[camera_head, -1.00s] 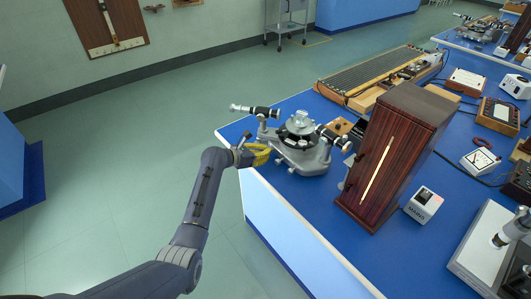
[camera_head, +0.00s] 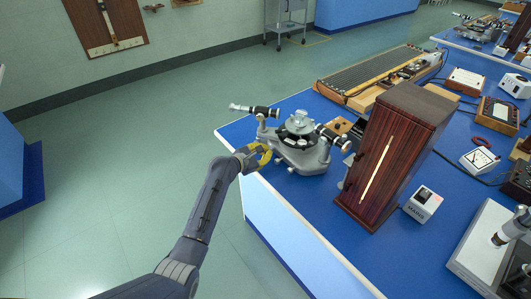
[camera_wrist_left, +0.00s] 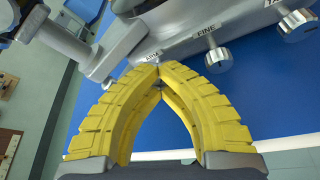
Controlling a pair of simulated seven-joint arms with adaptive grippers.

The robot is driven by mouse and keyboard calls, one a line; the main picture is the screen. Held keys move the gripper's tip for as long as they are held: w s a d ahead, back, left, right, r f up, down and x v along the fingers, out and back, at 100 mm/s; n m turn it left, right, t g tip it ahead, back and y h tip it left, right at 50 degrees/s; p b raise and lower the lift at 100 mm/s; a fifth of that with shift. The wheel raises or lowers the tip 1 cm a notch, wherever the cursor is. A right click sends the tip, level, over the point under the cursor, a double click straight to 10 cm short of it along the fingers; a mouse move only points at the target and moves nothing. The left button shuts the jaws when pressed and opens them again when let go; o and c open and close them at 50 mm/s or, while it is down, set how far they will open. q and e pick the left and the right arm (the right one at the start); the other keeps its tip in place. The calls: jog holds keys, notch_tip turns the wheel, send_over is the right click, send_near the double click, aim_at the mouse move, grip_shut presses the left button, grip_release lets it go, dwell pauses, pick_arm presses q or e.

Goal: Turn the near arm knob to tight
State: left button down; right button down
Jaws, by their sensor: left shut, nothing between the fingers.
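The spectrometer (camera_head: 302,152) stands at the left corner of the blue bench, with a round table on top and a tube on each side. My left gripper (camera_head: 268,153) has yellow fingers and is at the near left side of its base. In the left wrist view, the fingertips (camera_wrist_left: 160,70) meet in an arch with nothing between them, close to the grey metal base. A silver knob (camera_wrist_left: 218,60) under the label FINE is just right of the fingertips. Another silver knob (camera_wrist_left: 298,22) is farther right. I cannot tell whether the fingertips touch a knob. My right gripper is out of view.
A dark wooden cabinet (camera_head: 395,150) stands right of the spectrometer, with a small white box (camera_head: 423,204) beside it. A long grooved wooden apparatus (camera_head: 375,75) lies behind. The bench's left edge runs under my gripper, with open floor to the left.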

pick_arm(q)
jog(key=c, duration=2.1)
grip_release()
jog(key=shift+d, duration=0.1)
jog(key=shift+c, duration=0.2)
jog(key=o, duration=0.9)
